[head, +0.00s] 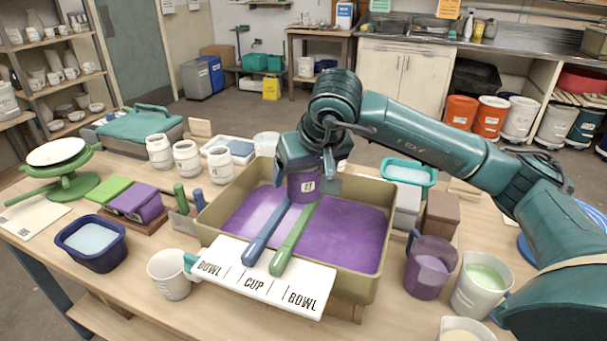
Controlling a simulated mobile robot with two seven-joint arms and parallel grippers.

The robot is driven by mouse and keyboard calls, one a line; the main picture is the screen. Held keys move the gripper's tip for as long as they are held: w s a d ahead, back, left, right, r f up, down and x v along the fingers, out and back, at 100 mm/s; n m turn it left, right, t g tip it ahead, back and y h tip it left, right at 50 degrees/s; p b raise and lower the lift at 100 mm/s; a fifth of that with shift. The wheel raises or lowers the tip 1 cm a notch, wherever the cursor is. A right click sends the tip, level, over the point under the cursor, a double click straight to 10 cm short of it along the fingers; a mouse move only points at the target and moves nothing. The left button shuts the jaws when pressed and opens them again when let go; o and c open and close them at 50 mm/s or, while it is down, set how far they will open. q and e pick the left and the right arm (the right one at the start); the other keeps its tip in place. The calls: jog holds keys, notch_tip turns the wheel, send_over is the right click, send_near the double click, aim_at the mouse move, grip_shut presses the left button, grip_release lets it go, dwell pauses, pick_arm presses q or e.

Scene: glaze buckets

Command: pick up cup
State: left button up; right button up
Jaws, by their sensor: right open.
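A purple cup (303,187) with a small pale label is at the back part of the olive tub (376,240), which holds purple liquid. My right gripper (305,175) reaches in from the right and points down over the cup, with its open fingers on either side of it. I cannot tell whether the fingers touch the cup, or whether it is in the liquid or above it. A blue-handled tool (266,232) and a green-handled tool (292,238) lean from the tub onto a white card (262,284) marked bowl, cup, bowl. My left gripper is out of view.
A white mug (168,275) and a dark blue tub (91,243) stand left of the card. A purple pitcher (428,267) and a white bucket (482,291) stand right of the olive tub. Several white jars (187,159) stand behind left. A little bare table lies at the front left.

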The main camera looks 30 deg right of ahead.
jog(key=shift+w+f, duration=0.25)
jog(key=shift+f, duration=0.25)
jog(key=shift+r, duration=0.1)
jog(key=c, duration=1.2)
